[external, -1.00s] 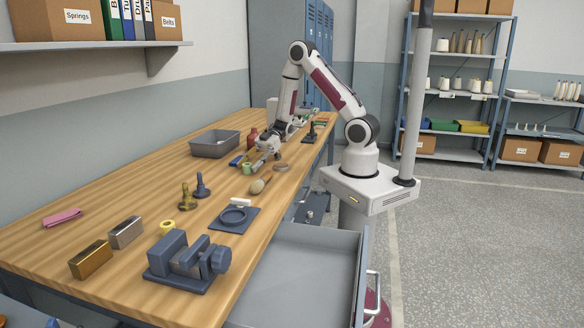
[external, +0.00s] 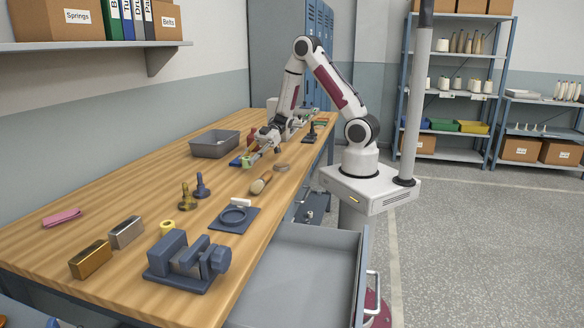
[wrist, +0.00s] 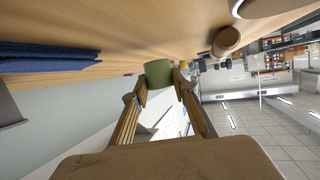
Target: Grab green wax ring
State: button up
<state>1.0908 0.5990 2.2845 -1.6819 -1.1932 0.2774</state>
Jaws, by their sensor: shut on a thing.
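The green wax ring (wrist: 158,73) sits between my fingertips in the wrist view, with a finger on each side of it. My gripper (wrist: 159,82) is shut on it. In the external view the ring (external: 248,161) shows small at the end of my gripper (external: 251,157), over the middle of the bench. Whether the ring touches the bench top or is just clear of it, I cannot tell.
A blue folded item (wrist: 45,55) lies beside the gripper. A grey bin (external: 214,147) stands to the left. A wooden-handled tool (external: 261,183) and a brownish ring (external: 281,167) lie nearby. A dark round fixture (external: 234,216) and a vise (external: 187,262) stand nearer the camera.

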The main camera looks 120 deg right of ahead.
jog(key=shift+r, duration=3.7)
